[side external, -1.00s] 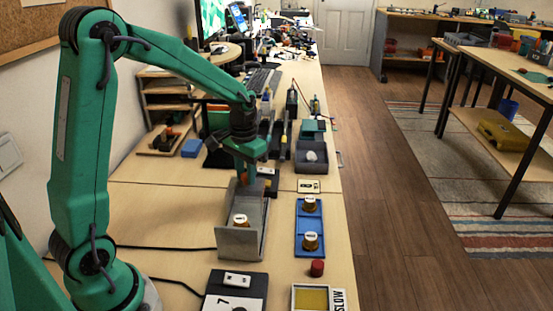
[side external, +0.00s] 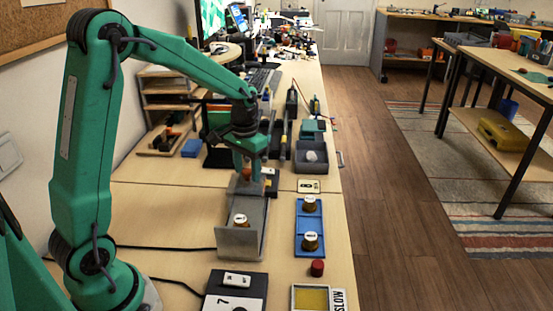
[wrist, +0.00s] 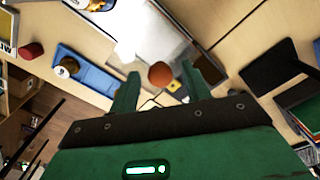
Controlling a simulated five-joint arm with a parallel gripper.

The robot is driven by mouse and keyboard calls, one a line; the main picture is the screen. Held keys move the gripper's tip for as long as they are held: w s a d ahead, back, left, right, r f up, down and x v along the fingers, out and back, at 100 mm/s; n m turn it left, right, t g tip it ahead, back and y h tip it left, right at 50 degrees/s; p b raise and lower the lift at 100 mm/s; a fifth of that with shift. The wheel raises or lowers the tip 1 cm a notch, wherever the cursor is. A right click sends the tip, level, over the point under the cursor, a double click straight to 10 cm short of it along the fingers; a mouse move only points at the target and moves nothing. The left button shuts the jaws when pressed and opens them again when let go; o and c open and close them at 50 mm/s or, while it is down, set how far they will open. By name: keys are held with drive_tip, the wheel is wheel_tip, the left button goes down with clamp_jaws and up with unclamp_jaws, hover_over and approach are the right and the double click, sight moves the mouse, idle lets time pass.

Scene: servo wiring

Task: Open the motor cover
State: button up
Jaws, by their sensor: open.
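A grey metal housing (side external: 240,243) stands on the table with a motor (side external: 240,220) with a white-labelled top at its near end. A round orange-red knob (side external: 247,174) is at its far end. The housing's pale metal surface (wrist: 140,30) shows in the wrist view, with the knob (wrist: 160,75) in front of it. I cannot tell which part is the cover. My gripper (side external: 246,178) is above the far end of the housing. In the wrist view my gripper (wrist: 158,82) is open, with the knob between its two fingers. I cannot tell whether they touch it.
A blue tray (side external: 298,228) with two labelled round parts is to the right, with a red cylinder (side external: 317,267) near it. A grey bin (side external: 302,166) stands behind. A black block (side external: 222,290) and a yellow-topped box (side external: 312,299) are in front.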

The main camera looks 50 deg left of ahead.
drive_tip(key=shift+r, duration=3.85)
drive_tip(key=shift+s+d+r, duration=0.2)
drive_tip(key=shift+d+r, duration=0.05)
drive_tip(key=shift+r, duration=0.05)
drive_tip(key=s+d+r+t, duration=0.1)
drive_tip(key=s+d+t, duration=0.1)
drive_tip(key=s, duration=0.4)
drive_tip(key=s+d+r+m+t, duration=0.1)
drive_tip(key=s+d+r, duration=0.1)
drive_tip(key=s+d, duration=0.2)
drive_tip(key=s+d+r+t, duration=0.1)
drive_tip(key=s+d+t, duration=0.1)
drive_tip(key=s, duration=0.6)
drive_tip(key=shift+s+d+r+m+t, duration=0.15)
drive_tip(key=shift+d+r+m+t, duration=0.2)
drive_tip(key=shift+d, duration=0.2)
